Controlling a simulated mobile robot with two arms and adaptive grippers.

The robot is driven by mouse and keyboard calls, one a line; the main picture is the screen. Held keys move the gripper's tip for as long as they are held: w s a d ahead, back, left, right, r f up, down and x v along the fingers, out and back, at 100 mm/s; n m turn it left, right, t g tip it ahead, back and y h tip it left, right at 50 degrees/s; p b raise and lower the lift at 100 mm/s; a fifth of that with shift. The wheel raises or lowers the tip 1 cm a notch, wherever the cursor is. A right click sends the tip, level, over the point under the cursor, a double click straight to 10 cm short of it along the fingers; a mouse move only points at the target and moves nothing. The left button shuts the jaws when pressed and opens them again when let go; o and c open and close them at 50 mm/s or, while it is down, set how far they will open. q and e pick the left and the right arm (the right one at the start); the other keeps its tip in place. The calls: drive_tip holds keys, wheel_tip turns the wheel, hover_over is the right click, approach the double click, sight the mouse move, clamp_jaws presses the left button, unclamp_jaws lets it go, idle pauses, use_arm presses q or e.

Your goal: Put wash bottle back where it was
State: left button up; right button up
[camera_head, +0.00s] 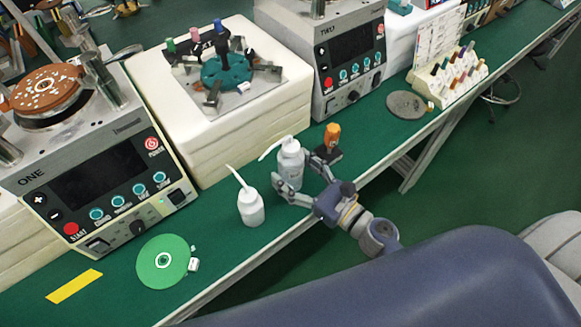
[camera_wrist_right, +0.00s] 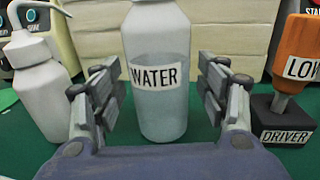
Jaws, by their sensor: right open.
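The wash bottle labelled WATER (camera_head: 290,160) stands upright on the green bench top. It also shows in the right wrist view (camera_wrist_right: 156,108), partly filled. My right gripper (camera_head: 302,174) is open, with one finger on each side of this bottle; in the wrist view gaps show between the fingers (camera_wrist_right: 160,95) and the bottle. A second white wash bottle (camera_head: 250,206) stands to the left, near the front edge; it also shows at the left of the wrist view (camera_wrist_right: 40,95). My left gripper is not in view.
An orange-handled driver (camera_head: 332,134) stands in a dark base close right of the gripper. A green disc (camera_head: 163,261) and yellow strip (camera_head: 74,286) lie left. Lapping machine ONE (camera_head: 100,170) and a cream block (camera_head: 270,118) stand behind. A grey disc (camera_head: 406,105) lies right.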

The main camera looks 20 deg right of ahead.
drive_tip(key=b+v, duration=0.3)
drive_tip(key=v, duration=0.7)
drive_tip(key=shift+s+d, duration=0.15)
drive_tip(key=shift+s, duration=0.25)
